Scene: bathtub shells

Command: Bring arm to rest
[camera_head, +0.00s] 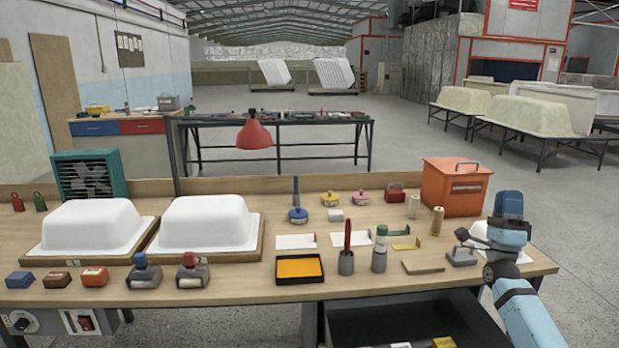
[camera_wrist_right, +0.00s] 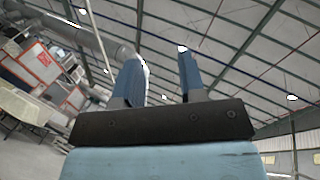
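My right arm (camera_head: 528,312) comes in at the lower right of the head view, light blue with a dark wrist. It is raised in front of the workbench's right end. Its gripper (camera_head: 509,203) points upward above the bench top, and its fingers overlap each other from this side. In the right wrist view the gripper (camera_wrist_right: 158,62) shows two blue fingers standing apart with nothing between them. Roof beams and lamps lie behind them. My left arm and left gripper are in neither view.
The wooden workbench (camera_head: 350,280) holds two white tub shells (camera_head: 208,224), an orange box (camera_head: 456,186), a black-and-yellow tray (camera_head: 300,268) and several small tools. A white object (camera_head: 478,236) is partly hidden behind my right wrist. The floor right of the bench (camera_head: 585,225) is clear.

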